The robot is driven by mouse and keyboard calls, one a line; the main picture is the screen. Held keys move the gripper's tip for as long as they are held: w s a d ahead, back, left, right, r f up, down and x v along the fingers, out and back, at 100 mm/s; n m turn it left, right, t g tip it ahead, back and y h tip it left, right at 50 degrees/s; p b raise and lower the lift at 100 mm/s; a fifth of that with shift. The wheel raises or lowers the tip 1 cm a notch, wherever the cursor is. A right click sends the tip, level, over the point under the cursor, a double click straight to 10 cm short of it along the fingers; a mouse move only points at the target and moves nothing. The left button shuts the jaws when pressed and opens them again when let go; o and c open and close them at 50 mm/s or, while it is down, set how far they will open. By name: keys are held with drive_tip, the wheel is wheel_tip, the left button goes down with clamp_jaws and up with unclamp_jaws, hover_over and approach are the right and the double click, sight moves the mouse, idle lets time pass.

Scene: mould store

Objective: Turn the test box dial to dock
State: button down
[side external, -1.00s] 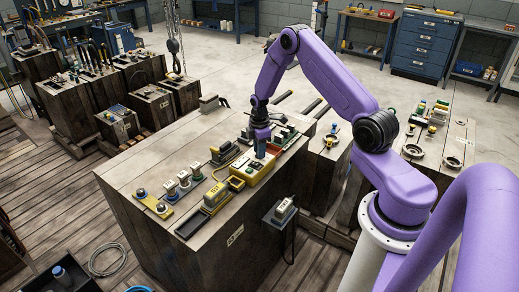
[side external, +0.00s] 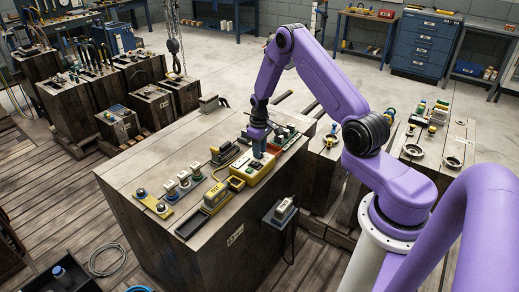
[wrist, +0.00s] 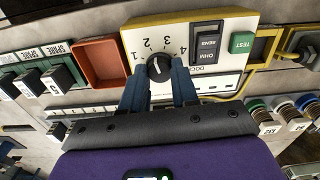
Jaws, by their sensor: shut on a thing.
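The test box (wrist: 215,22) has a cream face with a yellow rim; in the side view the yellow box (side external: 262,174) sits on the large wooden block. Its round black dial (wrist: 159,68) has the marks 1 to 4 around it and a DOCK label at its lower right. A pale pointer line on the dial points roughly up, toward the 2 and 3 side; the exact mark is hard to tell. My gripper (wrist: 159,90) is shut on the dial, one blue finger on each side. In the side view my gripper (side external: 259,153) points down at the box and hides the dial.
A black OHM SENSE rocker (wrist: 207,44) and a green TEST button (wrist: 242,42) sit right of the dial. An orange-red recess (wrist: 98,62) lies left. Black SPARE plugs (wrist: 30,84) and ringed connectors (wrist: 285,108) flank the box.

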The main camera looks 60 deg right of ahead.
drive_tip(key=m, duration=0.5)
drive_tip(key=shift+m, duration=0.3)
drive_tip(key=m, duration=1.1)
drive_tip(key=shift+m, duration=0.4)
drive_tip(key=m, duration=0.5)
drive_tip(key=shift+m, duration=0.3)
drive_tip(key=c, duration=0.8)
unclamp_jaws()
drive_tip(key=shift+c, duration=0.2)
wheel_tip(320, 180, up, 18)
drive_tip(key=shift+f, duration=0.25)
